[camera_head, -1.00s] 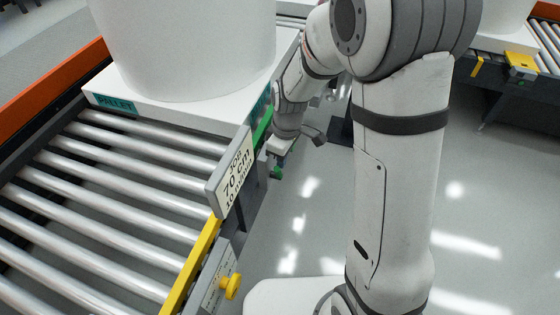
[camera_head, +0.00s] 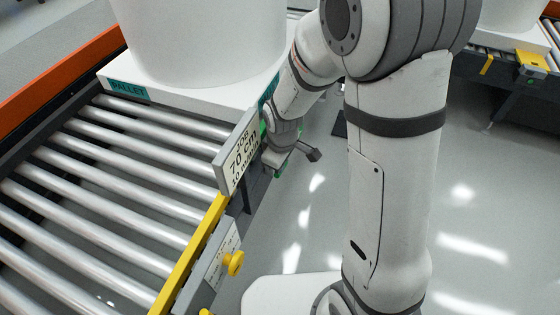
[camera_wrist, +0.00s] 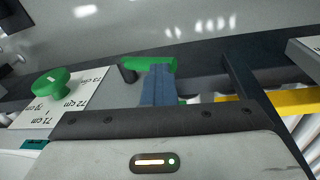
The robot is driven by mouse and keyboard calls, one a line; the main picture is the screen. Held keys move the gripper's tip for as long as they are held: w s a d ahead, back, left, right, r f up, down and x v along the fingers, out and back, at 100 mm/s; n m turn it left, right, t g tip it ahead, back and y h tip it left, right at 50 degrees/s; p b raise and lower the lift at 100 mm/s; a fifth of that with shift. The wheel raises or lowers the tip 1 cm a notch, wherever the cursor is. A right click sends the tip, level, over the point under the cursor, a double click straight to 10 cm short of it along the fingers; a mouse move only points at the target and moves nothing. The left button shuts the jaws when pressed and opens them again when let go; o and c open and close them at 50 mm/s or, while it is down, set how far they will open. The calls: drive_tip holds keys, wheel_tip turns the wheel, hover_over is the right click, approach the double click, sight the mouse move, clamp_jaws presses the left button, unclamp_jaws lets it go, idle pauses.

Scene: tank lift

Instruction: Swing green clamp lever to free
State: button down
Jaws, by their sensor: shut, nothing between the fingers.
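In the wrist view a green bar-shaped lever handle (camera_wrist: 135,63) lies across the top middle, beside a dark stub. My gripper (camera_wrist: 158,72) has its blue-grey fingers together with nothing between them. The fingertips overlap the green bar in the picture; I cannot tell whether they touch it. A round green knob (camera_wrist: 50,82) stands to the left on a white scale plate (camera_wrist: 84,90) marked 71 to 73 cm. In the head view my gripper (camera_head: 272,160) is low beside the conveyor, partly hidden by the sign, with a bit of green near it.
A white tank (camera_head: 200,40) stands on a white pallet (camera_head: 180,108) on the roller conveyor (camera_head: 110,190). A sign (camera_head: 237,155) reading 70 cm and a yellow knob (camera_head: 234,263) stand at its near edge.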

drive_tip(key=shift+s+f, duration=0.5)
drive_tip(key=s+a+r+p, duration=0.1)
drive_tip(key=s+r+p, duration=0.4)
drive_tip(key=r, duration=0.6)
drive_tip(key=shift+r+p, duration=0.2)
drive_tip(key=shift+p, duration=0.55)
drive_tip(key=shift+s, duration=0.1)
drive_tip(key=s+d+r+m+p, duration=0.2)
drive_tip(key=d+r+m+p, duration=0.2)
drive_tip(key=r+p, duration=0.3)
drive_tip(key=s+d+r+m+p, duration=0.3)
drive_tip(key=r+p, duration=0.5)
drive_tip(key=r, duration=0.9)
drive_tip(key=s+d+r+m+t+p, duration=0.1)
drive_tip(key=s+d+r+m+p, duration=0.2)
drive_tip(key=r, duration=1)
drive_tip(key=d+m+p, duration=0.1)
drive_tip(key=d+p, duration=0.2)
drive_tip(key=p, duration=0.2)
drive_tip(key=shift+m, duration=0.3)
